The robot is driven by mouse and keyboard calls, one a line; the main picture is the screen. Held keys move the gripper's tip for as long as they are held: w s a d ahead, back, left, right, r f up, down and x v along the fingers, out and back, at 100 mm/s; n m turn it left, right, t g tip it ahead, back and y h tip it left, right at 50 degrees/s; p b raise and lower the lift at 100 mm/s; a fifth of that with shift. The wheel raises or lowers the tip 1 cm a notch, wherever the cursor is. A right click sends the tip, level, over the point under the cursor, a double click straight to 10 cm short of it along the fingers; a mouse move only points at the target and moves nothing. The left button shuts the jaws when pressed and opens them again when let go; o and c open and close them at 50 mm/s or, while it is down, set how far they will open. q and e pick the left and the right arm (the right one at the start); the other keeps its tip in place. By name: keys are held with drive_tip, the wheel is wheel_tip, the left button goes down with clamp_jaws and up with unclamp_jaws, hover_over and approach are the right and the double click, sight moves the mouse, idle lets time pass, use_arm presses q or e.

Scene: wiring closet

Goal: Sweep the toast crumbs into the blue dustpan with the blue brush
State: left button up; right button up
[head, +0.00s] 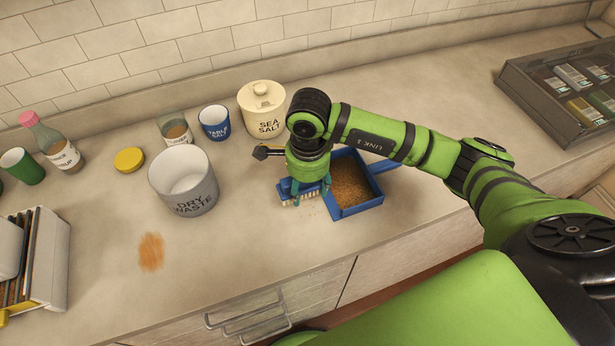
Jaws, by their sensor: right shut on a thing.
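The blue dustpan (376,203) lies on the counter with its handle to the right. Brown toast crumbs (350,184) cover much of its floor. My right gripper (306,190) points down just left of the pan, shut on the blue brush (284,194). The brush's pale bristles are at the counter beside the pan's left side; whether they touch it is unclear. A few faint specks lie on the counter below the brush. The gripper and wrist hide part of the brush and of the pan's left edge. My left gripper is out of view.
An orange-brown patch (151,252) marks the counter at left. A dry waste tub (184,182), table salt cup (214,122), sea salt jar (261,108) and yellow lid (129,160) stand behind and left. A dark tray (530,95) sits at right. The front middle counter is clear.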

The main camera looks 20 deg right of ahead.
sight(299, 212)
wheel_tip(299, 212, down, 6)
drive_tip(key=b, duration=0.3)
drive_tip(key=shift+r, duration=0.1)
drive_tip(key=shift+w+a+b, duration=0.1)
drive_tip(key=shift+a+b, duration=0.35)
drive_tip(key=shift+a, duration=0.8)
drive_tip(key=shift+r, duration=0.1)
drive_tip(key=shift+d, duration=0.1)
drive_tip(key=shift+f+b, duration=0.75)
drive_tip(key=shift+b, duration=0.1)
